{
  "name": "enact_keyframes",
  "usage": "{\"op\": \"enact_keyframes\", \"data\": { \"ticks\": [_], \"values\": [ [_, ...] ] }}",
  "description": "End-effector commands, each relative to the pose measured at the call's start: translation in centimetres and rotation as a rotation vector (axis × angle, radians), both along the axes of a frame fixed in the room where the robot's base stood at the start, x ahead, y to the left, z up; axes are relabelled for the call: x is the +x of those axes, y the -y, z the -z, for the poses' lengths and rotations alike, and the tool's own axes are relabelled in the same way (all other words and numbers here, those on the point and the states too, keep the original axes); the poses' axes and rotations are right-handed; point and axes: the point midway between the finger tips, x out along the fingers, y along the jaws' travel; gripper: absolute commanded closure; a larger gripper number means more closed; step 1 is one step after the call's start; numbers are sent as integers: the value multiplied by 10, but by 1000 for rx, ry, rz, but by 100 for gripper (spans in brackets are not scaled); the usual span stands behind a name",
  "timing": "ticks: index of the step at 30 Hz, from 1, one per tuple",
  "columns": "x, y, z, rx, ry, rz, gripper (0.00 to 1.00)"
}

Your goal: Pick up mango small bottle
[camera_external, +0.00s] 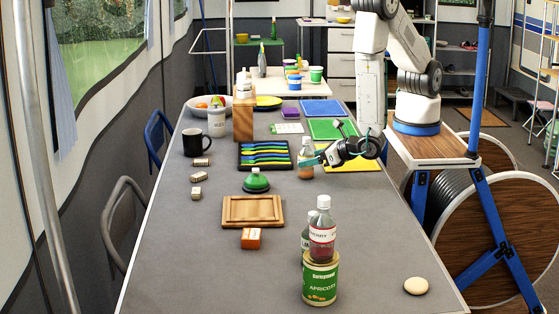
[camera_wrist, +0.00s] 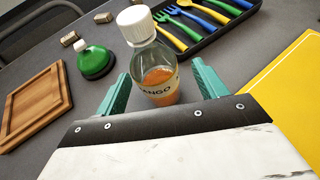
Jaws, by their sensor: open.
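The mango small bottle (camera_external: 306,160) stands upright on the grey table (camera_external: 190,262). It is clear, with a white cap, orange contents and a label ending in "ANGO" in the wrist view (camera_wrist: 160,86). My gripper (camera_external: 312,161) is at the bottle in the outside view. In the wrist view my gripper's teal fingers (camera_wrist: 158,88) are open, one on each side of the bottle, with the bottle between them. The near lower part of the bottle is partly hidden by my gripper body.
A black cutlery tray (camera_external: 244,164) lies left of the bottle, and a yellow board (camera_external: 349,154) lies right of it. A green-topped container (camera_external: 256,181) and a wooden tray (camera_external: 252,224) are nearer. A bottle (camera_external: 322,236) tops an apricots can (camera_external: 320,282).

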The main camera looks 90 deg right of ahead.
Motion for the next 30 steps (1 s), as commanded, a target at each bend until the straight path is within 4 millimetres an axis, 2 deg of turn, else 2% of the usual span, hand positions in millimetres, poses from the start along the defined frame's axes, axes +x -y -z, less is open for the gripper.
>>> {"op": "enact_keyframes", "data": {
  "ticks": [3,7,16,17,21,22,30],
  "values": [
    [18,6,8,-1,0,4,29],
    [31,13,14,-2,-1,5,29],
    [36,14,16,1,0,0,29],
    [36,14,16,0,0,1,35],
    [36,14,16,0,0,1,74],
    [36,14,16,0,0,1,79],
    [36,14,15,0,1,1,79]
  ]
}}
